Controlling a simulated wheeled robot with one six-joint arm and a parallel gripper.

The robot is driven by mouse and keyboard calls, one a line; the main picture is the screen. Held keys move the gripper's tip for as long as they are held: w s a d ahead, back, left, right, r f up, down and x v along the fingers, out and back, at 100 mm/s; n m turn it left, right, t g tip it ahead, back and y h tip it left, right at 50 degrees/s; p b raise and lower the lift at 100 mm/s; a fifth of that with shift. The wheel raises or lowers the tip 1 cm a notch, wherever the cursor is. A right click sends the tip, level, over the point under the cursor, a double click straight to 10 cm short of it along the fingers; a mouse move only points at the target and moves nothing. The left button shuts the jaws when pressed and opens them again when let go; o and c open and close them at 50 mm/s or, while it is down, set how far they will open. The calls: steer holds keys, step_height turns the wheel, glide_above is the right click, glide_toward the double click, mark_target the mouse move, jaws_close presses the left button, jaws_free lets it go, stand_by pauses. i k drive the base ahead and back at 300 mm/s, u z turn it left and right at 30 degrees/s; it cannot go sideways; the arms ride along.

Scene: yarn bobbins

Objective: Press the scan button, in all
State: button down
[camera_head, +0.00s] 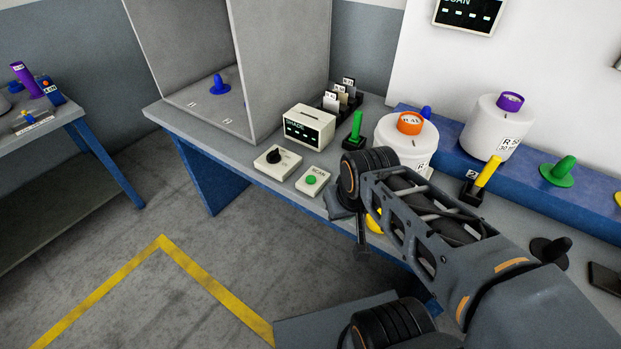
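The scan box (313,181) is a small pale box marked SCAN near the front edge of the grey bench. Its round green button (311,180) is on top and uncovered. My gripper (352,228) hangs down at the bench's front edge, to the right of the scan box and apart from it. It is small and dark, seen from behind and partly hidden by my wrist, so whether its fingers are open or shut is unclear. A dark screen headed SCAN (467,14) is on the wall at top right.
A box with a black knob (277,158) sits left of the scan box. A beige display unit (308,127) and green peg (355,130) stand behind. White yarn bobbins (497,127) stand at right. A yellow object (375,222) is partly behind my arm. A grey booth (292,62) stands at back left.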

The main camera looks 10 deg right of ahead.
mark_target(310, 180)
steer(key=k, duration=0.5)
steer(key=u, duration=1.8)
steer(key=i, duration=1.2)
steer(key=z, duration=2.45)
